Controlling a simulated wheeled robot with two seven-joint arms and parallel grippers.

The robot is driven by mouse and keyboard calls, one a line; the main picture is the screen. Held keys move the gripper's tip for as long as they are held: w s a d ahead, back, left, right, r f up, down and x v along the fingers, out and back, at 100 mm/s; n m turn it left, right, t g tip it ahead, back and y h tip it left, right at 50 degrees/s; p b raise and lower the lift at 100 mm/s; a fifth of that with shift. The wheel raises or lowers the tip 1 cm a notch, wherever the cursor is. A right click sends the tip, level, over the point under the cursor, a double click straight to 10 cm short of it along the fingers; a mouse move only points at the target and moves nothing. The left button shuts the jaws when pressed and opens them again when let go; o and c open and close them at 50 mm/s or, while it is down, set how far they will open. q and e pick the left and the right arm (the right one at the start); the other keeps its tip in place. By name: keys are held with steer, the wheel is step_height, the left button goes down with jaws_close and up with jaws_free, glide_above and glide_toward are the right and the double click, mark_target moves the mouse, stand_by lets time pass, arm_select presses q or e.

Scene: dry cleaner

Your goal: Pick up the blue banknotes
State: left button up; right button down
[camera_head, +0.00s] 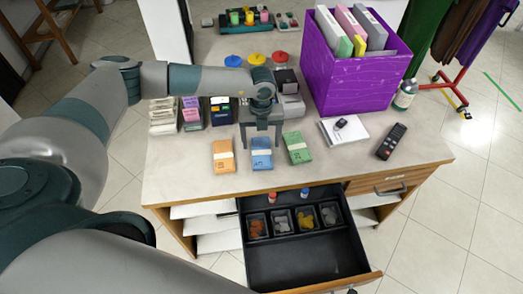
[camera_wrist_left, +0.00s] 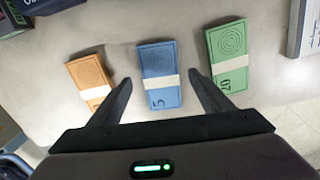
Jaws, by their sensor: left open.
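The blue banknotes (camera_head: 261,155) lie as a banded bundle on the counter in the head view, between an orange bundle (camera_head: 223,156) and a green bundle (camera_head: 297,148). My left gripper (camera_head: 262,140) is open and empty above the blue bundle. In the left wrist view the blue banknotes (camera_wrist_left: 159,76) show ahead of and between the two spread fingers (camera_wrist_left: 160,95), with a white band around them. The orange bundle (camera_wrist_left: 90,78) is left of the left finger and the green bundle (camera_wrist_left: 228,58) right of the right finger. My right gripper is not in view.
An open black drawer (camera_head: 306,262) with coin compartments is below the counter's front edge. Card and note stacks (camera_head: 163,116) stand behind to the left. A purple box (camera_head: 352,75), a white pad (camera_head: 343,131) and a remote (camera_head: 391,141) are to the right.

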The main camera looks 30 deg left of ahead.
arm_select(q)
steer(key=shift+f+p, duration=0.3)
steer(key=shift+f, duration=1.05)
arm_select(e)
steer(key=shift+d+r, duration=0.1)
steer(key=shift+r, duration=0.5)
arm_select(q)
steer(key=shift+c, duration=0.3)
steer(key=shift+w, duration=0.1)
steer(key=c, duration=1.1)
steer(key=shift+r, duration=0.2)
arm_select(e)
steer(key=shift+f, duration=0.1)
